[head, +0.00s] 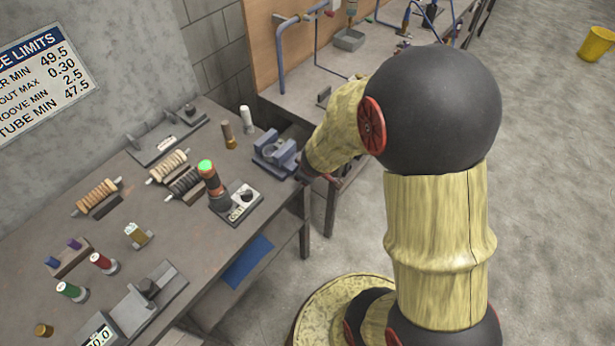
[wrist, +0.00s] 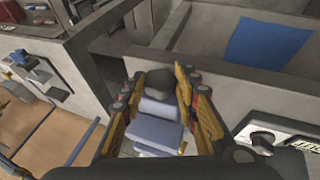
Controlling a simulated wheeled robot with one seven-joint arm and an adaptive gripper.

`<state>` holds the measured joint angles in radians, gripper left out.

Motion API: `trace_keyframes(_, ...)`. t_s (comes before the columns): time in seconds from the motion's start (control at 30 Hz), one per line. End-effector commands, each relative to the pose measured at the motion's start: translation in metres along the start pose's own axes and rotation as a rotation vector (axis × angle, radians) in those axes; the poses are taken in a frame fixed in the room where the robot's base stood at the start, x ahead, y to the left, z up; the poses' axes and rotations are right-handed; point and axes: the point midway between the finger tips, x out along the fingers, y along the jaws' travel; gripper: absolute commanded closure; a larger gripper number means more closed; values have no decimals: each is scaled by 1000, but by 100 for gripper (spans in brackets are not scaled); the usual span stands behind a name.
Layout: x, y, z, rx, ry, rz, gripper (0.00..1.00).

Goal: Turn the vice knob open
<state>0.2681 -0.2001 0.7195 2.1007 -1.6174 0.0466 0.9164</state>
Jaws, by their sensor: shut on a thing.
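The blue-grey vice (head: 276,152) stands at the bench's right edge in the head view. In the wrist view its blue body (wrist: 156,128) lies between my fingers. The dark, rounded vice knob (wrist: 156,84) shows at the front of the vice in the wrist view, with a finger on each side. My gripper (head: 308,176) is at the vice's front side, shut on the knob; it also shows in the wrist view (wrist: 153,90). In the head view my arm and gripper hide the knob. How far the jaws stand apart is hard to tell.
The grey bench (head: 165,235) holds a dark cylinder with a green top (head: 207,172) on a labelled block, close to the vice. Coil-wrapped rods and coloured plugs stand farther left. A blue sheet (head: 248,262) lies below the bench top. A second bench (head: 330,85) stands behind.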

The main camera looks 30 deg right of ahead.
Motion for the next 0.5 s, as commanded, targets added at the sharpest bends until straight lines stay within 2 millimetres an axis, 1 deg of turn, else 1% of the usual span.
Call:
trace_keyframes(0.03,6,-4,0,-13,7,26,95)
trace_keyframes(0.5,8,-10,1,-116,8,275,95)
